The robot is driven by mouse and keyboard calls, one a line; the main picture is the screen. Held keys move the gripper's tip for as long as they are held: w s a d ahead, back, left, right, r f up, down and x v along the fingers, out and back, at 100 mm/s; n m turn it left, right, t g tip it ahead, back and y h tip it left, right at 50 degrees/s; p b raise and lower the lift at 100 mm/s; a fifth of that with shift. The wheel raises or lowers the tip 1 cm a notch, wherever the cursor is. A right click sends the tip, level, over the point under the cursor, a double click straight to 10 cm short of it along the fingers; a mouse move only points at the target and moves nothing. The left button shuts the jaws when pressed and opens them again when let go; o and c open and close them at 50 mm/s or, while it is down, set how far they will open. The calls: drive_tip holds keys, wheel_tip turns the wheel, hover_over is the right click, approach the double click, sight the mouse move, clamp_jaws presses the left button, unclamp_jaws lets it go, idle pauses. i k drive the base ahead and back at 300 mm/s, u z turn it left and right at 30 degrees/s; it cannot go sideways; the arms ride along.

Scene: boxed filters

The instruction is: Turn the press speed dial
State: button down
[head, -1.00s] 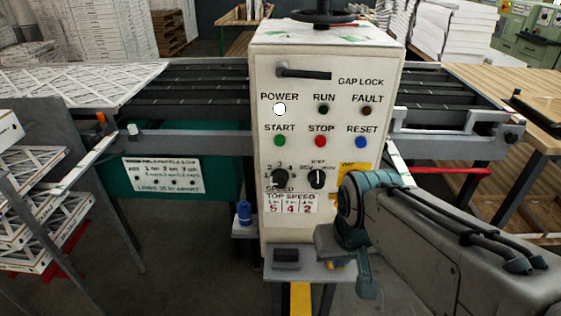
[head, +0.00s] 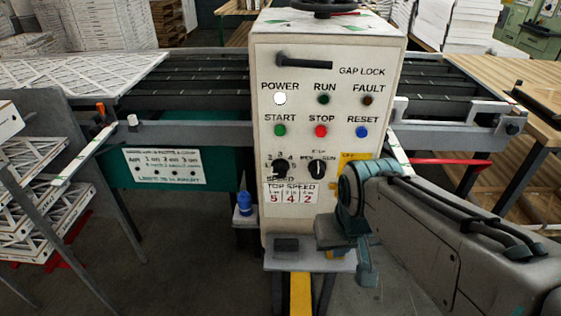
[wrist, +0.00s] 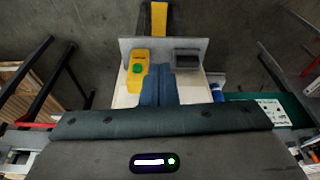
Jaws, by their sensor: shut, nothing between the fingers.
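The press control cabinet (head: 336,110) stands upright in the middle of the head view. Its black speed dial (head: 280,168) sits at lower left on the panel, ringed by numbers, above a "TOP SPEED" label (head: 291,193). Its exact pointer setting is too small to read. A second black selector (head: 317,169) is just right of it, pointing roughly up. My gripper (head: 366,272) is at the cabinet's lower right, below and right of the dial and apart from it. In the wrist view my gripper (wrist: 159,84) has its dark blue fingers together, pointing toward the small shelf, with nothing between them.
The shelf (head: 311,261) juts from the cabinet's foot; the wrist view shows a yellow box with a green button (wrist: 137,69) and a dark box (wrist: 187,61) there. A blue bottle (head: 245,203) stands left of the cabinet. A grey rail (head: 440,130) runs at right.

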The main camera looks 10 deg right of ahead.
sight(279, 167)
drive_tip(key=u, duration=0.4)
drive_tip(key=k, duration=0.4)
drive_tip(key=u, duration=1)
